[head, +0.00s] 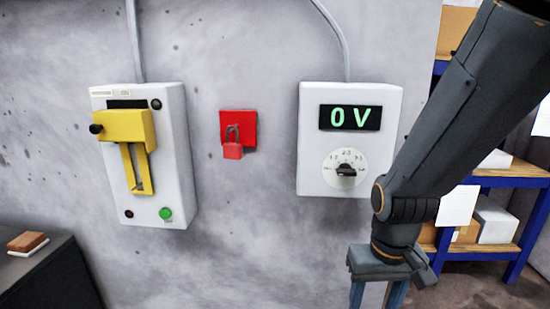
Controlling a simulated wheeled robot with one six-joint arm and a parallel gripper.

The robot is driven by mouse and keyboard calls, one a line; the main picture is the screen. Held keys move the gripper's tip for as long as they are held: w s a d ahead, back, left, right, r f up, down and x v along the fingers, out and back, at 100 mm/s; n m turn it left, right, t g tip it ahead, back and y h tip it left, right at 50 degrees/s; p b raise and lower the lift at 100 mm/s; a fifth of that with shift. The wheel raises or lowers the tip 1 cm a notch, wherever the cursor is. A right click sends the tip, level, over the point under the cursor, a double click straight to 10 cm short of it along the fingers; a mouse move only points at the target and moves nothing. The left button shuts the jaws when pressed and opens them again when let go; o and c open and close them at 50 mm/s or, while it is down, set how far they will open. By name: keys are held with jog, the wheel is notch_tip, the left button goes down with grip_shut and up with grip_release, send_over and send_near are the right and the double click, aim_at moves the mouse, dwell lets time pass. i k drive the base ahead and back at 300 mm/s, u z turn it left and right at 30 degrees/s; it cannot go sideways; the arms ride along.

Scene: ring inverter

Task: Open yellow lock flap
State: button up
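The yellow lock flap (138,167) hangs below a yellow block (126,128) with a black knob (96,128), on the front of a white wall box (175,160) at the left. It is a narrow frame with a slot, and its lower end stands slightly off the box face. My gripper (378,292) points down at the lower right, well away from the flap. Its fingers run past the bottom edge of the picture, so their tips and what is between them are hidden.
A red padlock (233,150) hangs on a red plate between the boxes. A second white box (312,150) shows "0 V" above a dial (346,168). A dark cabinet (55,275) with a brown block (27,241) stands lower left; blue shelves (505,180) stand right.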

aim_at(123, 126)
jog(key=u, duration=1.5)
